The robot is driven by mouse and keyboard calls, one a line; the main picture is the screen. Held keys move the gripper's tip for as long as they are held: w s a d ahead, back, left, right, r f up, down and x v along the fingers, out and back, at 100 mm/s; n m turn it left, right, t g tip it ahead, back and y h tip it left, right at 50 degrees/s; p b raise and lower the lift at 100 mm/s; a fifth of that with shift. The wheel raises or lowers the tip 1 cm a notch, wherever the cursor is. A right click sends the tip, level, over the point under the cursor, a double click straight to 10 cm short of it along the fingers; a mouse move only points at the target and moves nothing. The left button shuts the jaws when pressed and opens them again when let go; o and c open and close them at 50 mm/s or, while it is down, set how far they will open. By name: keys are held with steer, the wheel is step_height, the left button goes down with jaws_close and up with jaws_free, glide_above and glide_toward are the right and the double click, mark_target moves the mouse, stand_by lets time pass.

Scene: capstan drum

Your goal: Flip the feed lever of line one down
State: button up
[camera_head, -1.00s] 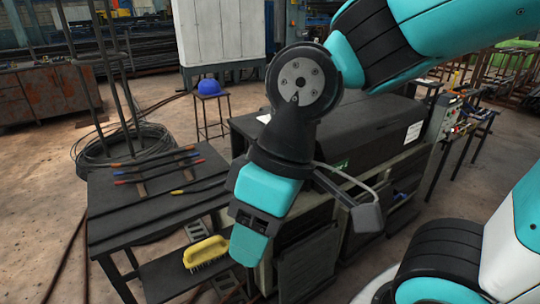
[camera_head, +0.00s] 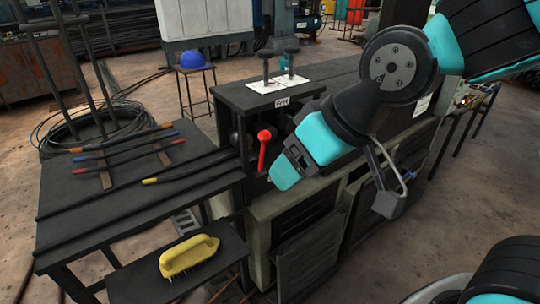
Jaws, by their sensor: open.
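A red lever (camera_head: 263,146) with a rounded knob at its upper end stands roughly upright on the front of the dark machine (camera_head: 238,98). I take it for the feed lever, but no line number is readable beside it. My gripper (camera_head: 285,170) is open and empty, just right of the lever in the picture and pointing down-left. I see a gap between them, but their difference in depth is hard to tell. My wrist and arm hide the machine front to the right of the lever, so any further lever there is hidden.
Dark rods (camera_head: 150,181) run across the left table (camera_head: 70,225) into the machine. A yellow-handled brush (camera_head: 190,256) lies on a low shelf (camera_head: 130,287). Two upright T-handled screws (camera_head: 267,66) stand on the machine top. A blue hard hat (camera_head: 192,59) sits on a stool behind.

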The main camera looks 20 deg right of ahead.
steer(key=w+d+f+m+t+h+b, duration=0.1)
steer(key=w+d+f+t+b, duration=0.1)
steer(key=w+f+t+b, duration=0.5)
steer(key=t+h+b, duration=0.1)
steer(key=t+b, duration=0.5)
steer(key=b, duration=0.1)
glide_toward(267, 137)
steer(key=w+p, duration=0.3)
steer(key=w+a+p, duration=0.1)
steer(key=w+p, duration=0.5)
steer(key=shift+w+a, duration=0.15)
steer(key=shift+a, duration=0.05)
steer(key=shift+w+a+p, duration=0.15)
steer(key=shift+w+p, duration=0.55)
steer(key=shift+p, duration=0.4)
steer(key=shift+w+f+p, duration=0.3)
steer(key=shift+w+p, duration=0.1)
steer(key=shift+w, duration=0.1)
